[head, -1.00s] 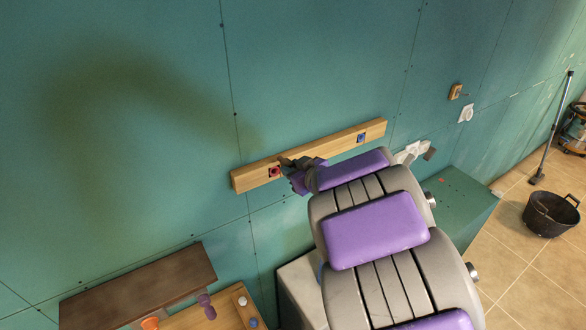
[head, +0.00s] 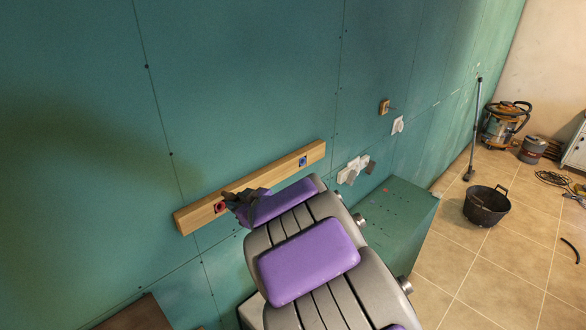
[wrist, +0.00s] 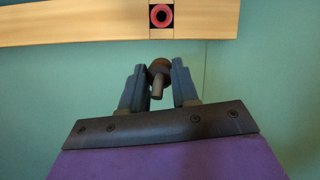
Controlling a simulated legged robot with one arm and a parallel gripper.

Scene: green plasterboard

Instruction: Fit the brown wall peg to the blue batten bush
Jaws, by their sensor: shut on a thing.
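A wooden batten (head: 262,183) is fixed across the green wall. The blue batten bush (head: 303,161) sits near its right end and a red bush (head: 220,207) near its left end. My gripper (head: 232,198) is just right of the red bush in the head view. In the wrist view my gripper (wrist: 160,76) is shut on the brown wall peg (wrist: 157,84), with the peg between the two fingertips. The red bush (wrist: 161,15) is above and beyond the peg there, apart from it in the picture. The blue bush is outside the wrist view.
White sockets (head: 353,169) and a small wooden block (head: 384,106) are on the wall to the right. A green box (head: 395,220) stands below. A dark shelf edge (head: 140,315) shows at lower left. A black bucket (head: 486,205) is on the tiled floor.

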